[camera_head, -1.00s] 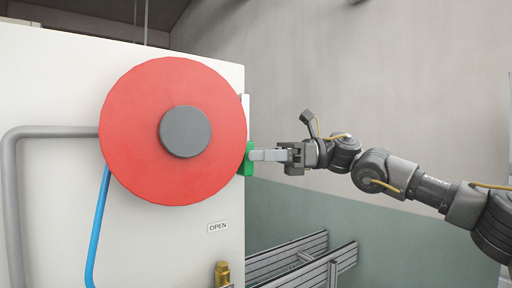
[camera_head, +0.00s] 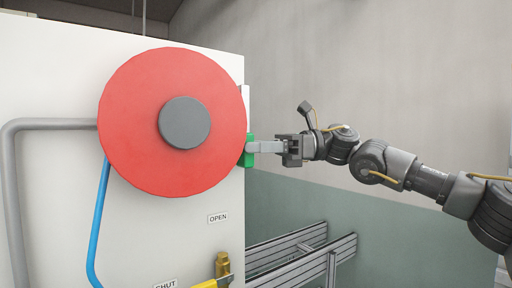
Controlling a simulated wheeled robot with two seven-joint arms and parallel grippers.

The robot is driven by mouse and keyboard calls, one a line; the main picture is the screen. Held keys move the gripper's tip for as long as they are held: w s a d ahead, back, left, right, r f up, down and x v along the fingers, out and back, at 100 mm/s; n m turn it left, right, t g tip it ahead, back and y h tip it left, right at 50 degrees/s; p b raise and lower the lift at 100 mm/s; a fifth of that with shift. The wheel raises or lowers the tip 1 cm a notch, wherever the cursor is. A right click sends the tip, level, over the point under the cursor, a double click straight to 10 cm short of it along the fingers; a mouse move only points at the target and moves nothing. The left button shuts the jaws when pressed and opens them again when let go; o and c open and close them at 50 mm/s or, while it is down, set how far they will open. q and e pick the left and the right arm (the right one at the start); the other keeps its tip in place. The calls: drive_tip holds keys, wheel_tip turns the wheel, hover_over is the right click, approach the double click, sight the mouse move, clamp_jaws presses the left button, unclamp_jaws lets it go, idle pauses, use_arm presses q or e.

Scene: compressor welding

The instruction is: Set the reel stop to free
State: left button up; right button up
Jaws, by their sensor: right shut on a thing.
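The red reel (camera_head: 125,125) with a grey hub (camera_head: 185,122) is mounted on the white cabinet's front face. A green part (camera_head: 247,155), which looks like the reel stop, sits at the reel's right edge, partly hidden behind the reel. A light grey bar (camera_head: 268,147) runs right from the green part to my right gripper (camera_head: 285,148). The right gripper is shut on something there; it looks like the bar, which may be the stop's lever. My left gripper is not in view.
A blue hose (camera_head: 99,225) hangs from the reel, and a grey pipe (camera_head: 10,190) bends down the cabinet (camera_head: 60,80). A brass valve with a yellow handle (camera_head: 222,264) is below, between OPEN and SHUT labels. Metal rails (camera_head: 300,250) stand at lower right.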

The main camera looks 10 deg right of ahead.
drive_tip(key=w+d+r+n+t+h+p, duration=0.1)
drive_tip(key=w+d+r+n+h+p, duration=0.1)
drive_tip(key=d+h, duration=0.4)
drive_tip(key=shift+w+r+h+p, duration=0.25)
drive_tip(key=shift+r+h+p, duration=0.5)
drive_tip(key=shift+r, duration=0.3)
drive_tip(key=shift+d, duration=0.1)
drive_tip(key=o, duration=1.3)
drive_tip(key=shift+d+r, duration=0.1)
